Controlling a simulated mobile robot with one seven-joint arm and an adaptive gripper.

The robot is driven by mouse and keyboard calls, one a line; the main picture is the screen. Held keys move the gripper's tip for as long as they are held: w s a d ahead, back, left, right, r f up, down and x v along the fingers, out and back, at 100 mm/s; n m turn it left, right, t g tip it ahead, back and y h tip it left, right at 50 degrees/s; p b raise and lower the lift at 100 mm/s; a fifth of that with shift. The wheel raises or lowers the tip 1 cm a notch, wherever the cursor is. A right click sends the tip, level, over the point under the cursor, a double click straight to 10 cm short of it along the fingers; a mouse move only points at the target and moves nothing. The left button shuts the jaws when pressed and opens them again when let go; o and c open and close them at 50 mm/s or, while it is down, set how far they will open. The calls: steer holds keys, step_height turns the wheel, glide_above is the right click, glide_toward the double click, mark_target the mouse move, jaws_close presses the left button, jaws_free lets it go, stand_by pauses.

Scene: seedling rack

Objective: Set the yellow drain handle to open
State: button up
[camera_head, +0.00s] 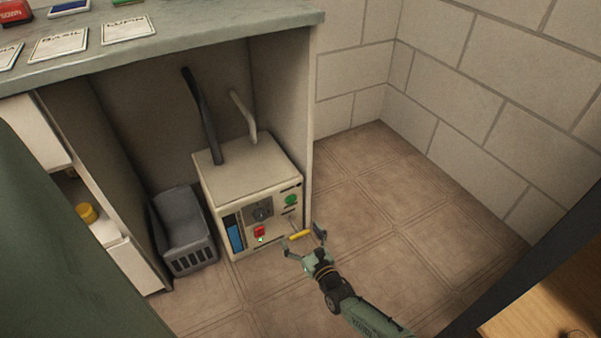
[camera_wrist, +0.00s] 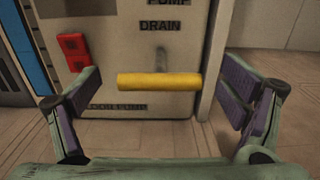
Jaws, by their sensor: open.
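The yellow drain handle (camera_wrist: 159,80) is a horizontal bar on a short grey stem, below the word DRAIN on the front of a cream box-shaped unit (camera_head: 252,171). In the head view the yellow handle (camera_head: 299,235) sits low at the unit's right front corner. My gripper (camera_head: 305,244) is open in front of the handle. In the wrist view its two purple-padded fingers (camera_wrist: 165,98) stand left and right of the bar, with a gap at each end. The bar lies between them and does not appear to touch either.
A red switch (camera_wrist: 74,48) is close to my left finger, and a green button (camera_head: 292,199) is higher on the panel. A grey basket (camera_head: 189,254) stands left of the unit. The counter (camera_head: 190,40) overhangs it. Tiled floor to the right is clear.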

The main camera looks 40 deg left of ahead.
steer(key=v, duration=1.2)
steer(key=shift+f, duration=0.1)
